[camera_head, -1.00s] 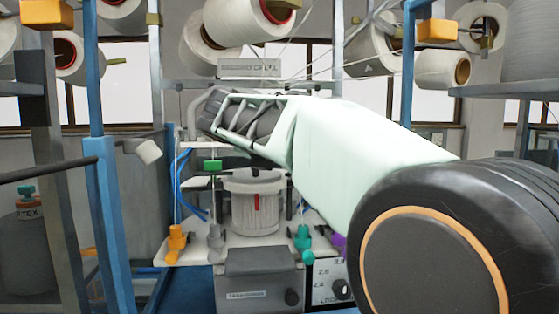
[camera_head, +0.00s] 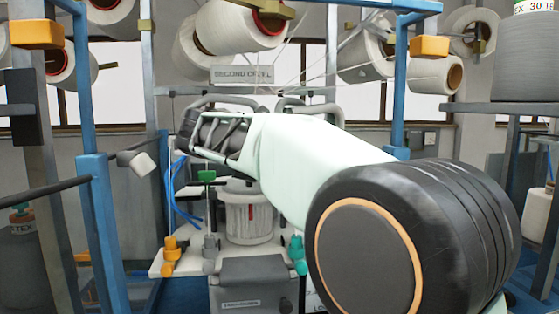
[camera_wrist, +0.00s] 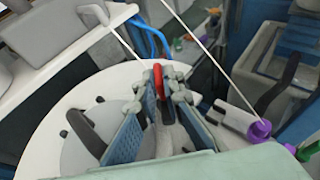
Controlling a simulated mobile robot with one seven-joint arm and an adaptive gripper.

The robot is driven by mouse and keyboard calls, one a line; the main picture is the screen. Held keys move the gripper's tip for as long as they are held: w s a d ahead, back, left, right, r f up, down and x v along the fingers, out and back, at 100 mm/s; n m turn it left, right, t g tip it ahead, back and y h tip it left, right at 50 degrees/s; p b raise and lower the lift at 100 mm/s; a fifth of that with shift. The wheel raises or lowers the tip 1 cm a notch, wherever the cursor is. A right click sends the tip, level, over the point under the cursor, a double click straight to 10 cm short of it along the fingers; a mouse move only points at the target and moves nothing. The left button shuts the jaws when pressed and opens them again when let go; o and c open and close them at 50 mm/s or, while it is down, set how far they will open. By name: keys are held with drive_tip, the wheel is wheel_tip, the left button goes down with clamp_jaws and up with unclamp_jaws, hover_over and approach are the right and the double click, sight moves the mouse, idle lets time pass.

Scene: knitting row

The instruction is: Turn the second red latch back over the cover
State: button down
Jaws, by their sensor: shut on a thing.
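In the wrist view, my gripper (camera_wrist: 160,94) is shut on a red latch (camera_wrist: 158,74), an upright curved piece between its fingertips near the rim of the round white cover (camera_wrist: 62,150). In the head view, the white drum-shaped machine part (camera_head: 248,222) stands below my forearm. A narrow red piece, perhaps another latch, shows upright on its front (camera_head: 251,211). My fingers are hidden in the head view. I cannot tell how far the held latch is turned.
A black handle (camera_wrist: 84,132) stands on the cover. Orange (camera_head: 170,252), grey and teal (camera_head: 297,250) fittings stand around the drum. A purple-tipped fitting (camera_wrist: 259,129) is right of my fingers. Taut white threads run close to my gripper. Blue posts (camera_head: 100,215) flank the machine.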

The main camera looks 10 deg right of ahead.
drive_tip(key=p, duration=0.1)
drive_tip(key=m+g+h+p, duration=0.1)
drive_tip(key=p, duration=0.1)
drive_tip(key=shift+w+a+r, duration=0.15)
drive_tip(key=shift+r, duration=0.25)
drive_tip(key=m+g+h+p, duration=0.1)
drive_tip(key=p, duration=0.1)
drive_tip(key=shift+f+m+g+p, duration=0.1)
drive_tip(key=shift+m+g+p, duration=0.3)
drive_tip(key=shift+w+a+f+m+g+h+p, duration=0.15)
drive_tip(key=shift+m+g+h+p, duration=0.15)
drive_tip(key=shift+m+g, duration=0.25)
drive_tip(key=shift+d+f+m+g+h+p, duration=0.15)
drive_tip(key=shift+m+g+h+p, duration=0.15)
drive_tip(key=shift+m+g, duration=0.25)
drive_tip(key=shift+a+m+g, duration=0.1)
drive_tip(key=shift+m+g, duration=0.4)
drive_tip(key=shift+w+m+g+h, duration=0.15)
drive_tip(key=shift+m+g+h, duration=0.35)
drive_tip(key=shift+m+g, duration=0.6)
drive_tip(key=c, duration=2.1)
unclamp_jaws()
drive_tip(key=shift+s+n+t+y, duration=0.2)
drive_tip(key=shift+n+t+y, duration=0.1)
drive_tip(key=shift+n+t, duration=0.8)
